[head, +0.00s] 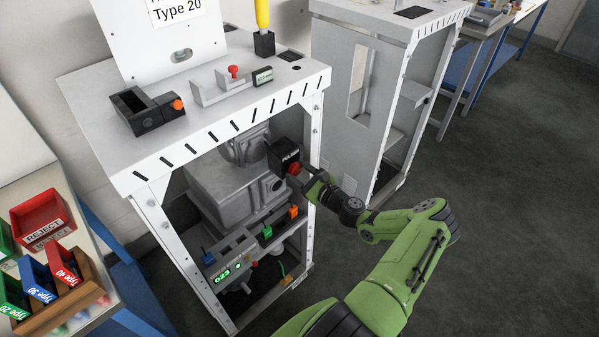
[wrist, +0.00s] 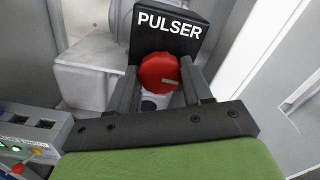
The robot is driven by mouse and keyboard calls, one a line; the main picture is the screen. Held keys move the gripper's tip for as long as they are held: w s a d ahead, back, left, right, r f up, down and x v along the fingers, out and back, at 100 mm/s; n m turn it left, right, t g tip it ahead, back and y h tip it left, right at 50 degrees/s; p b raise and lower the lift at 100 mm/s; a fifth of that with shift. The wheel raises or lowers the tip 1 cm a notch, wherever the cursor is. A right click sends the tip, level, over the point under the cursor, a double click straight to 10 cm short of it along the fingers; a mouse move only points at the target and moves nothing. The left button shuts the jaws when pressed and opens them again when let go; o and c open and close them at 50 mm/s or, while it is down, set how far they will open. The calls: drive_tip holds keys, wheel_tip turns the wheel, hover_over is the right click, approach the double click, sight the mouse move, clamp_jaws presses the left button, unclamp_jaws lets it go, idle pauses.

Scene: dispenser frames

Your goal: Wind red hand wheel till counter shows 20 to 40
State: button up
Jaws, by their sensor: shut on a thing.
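The red hand wheel (wrist: 157,69) sits on the front of a black box marked PULSER (wrist: 170,22). In the head view the wheel (head: 294,168) shows partly behind my gripper (head: 303,174). In the wrist view my gripper (wrist: 158,84) has one finger on each side of the wheel and is shut on it. A pale mark shows on the wheel's face, right of its middle. The counter (head: 222,275) with green digits is low in the dispenser frame, at left; it seems to read 023, but the digits are small.
A red REJECT bin (head: 41,214) is at left. Open floor lies at right.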

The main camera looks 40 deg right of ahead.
drive_tip(key=shift+f, duration=0.1)
drive_tip(key=o, duration=1)
drive_tip(key=shift+o, duration=0.2)
drive_tip(key=s, duration=1.5)
drive_tip(key=shift+s+d+p, duration=0.2)
drive_tip(key=shift+s+p, duration=0.2)
drive_tip(key=shift+p, duration=0.05)
